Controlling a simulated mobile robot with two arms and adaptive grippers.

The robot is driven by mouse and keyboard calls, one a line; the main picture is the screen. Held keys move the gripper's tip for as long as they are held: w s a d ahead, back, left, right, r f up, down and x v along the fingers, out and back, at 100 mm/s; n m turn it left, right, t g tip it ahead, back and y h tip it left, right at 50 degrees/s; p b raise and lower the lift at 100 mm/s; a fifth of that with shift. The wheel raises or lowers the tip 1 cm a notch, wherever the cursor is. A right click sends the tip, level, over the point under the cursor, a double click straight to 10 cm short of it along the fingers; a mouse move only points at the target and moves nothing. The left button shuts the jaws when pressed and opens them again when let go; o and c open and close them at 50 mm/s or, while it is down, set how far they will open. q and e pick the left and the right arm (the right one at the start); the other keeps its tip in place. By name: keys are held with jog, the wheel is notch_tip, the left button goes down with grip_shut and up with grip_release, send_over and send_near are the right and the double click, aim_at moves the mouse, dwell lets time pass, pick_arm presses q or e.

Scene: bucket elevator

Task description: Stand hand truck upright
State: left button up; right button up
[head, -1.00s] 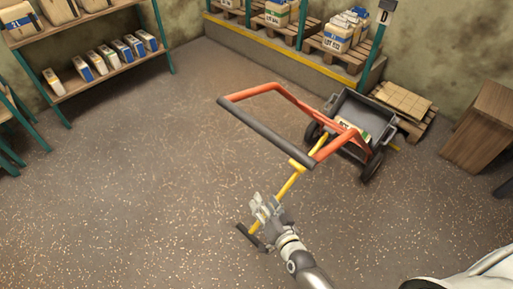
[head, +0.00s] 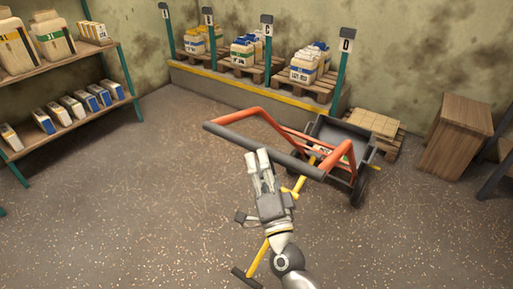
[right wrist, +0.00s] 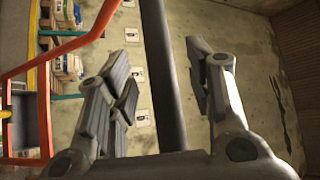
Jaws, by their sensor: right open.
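The hand truck (head: 277,121) leans back, with an orange-red tube frame, a dark grip bar (head: 225,133) toward me and dark wheels at the far end. A yellow bar (head: 258,258) with a dark end piece (head: 245,278) runs from it toward me, partly hidden by my arm. My right gripper (head: 257,152) is open at the middle of the grip bar. In the right wrist view, the grip bar (right wrist: 163,75) runs between the spread fingers, apart from both. How deep it sits between them I cannot tell. My left gripper is out of view.
A grey tray (head: 372,150) on the truck holds a partly hidden load. Behind are a yellow-edged ledge (head: 240,91) with loaded pallets, a low pallet (head: 372,122) and a wooden cabinet (head: 455,135). Shelving (head: 75,125) stands left. Floor at left is clear.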

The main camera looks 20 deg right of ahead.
aim_at(257, 148)
jog(key=x, duration=0.5)
grip_shut()
dwell(0.3)
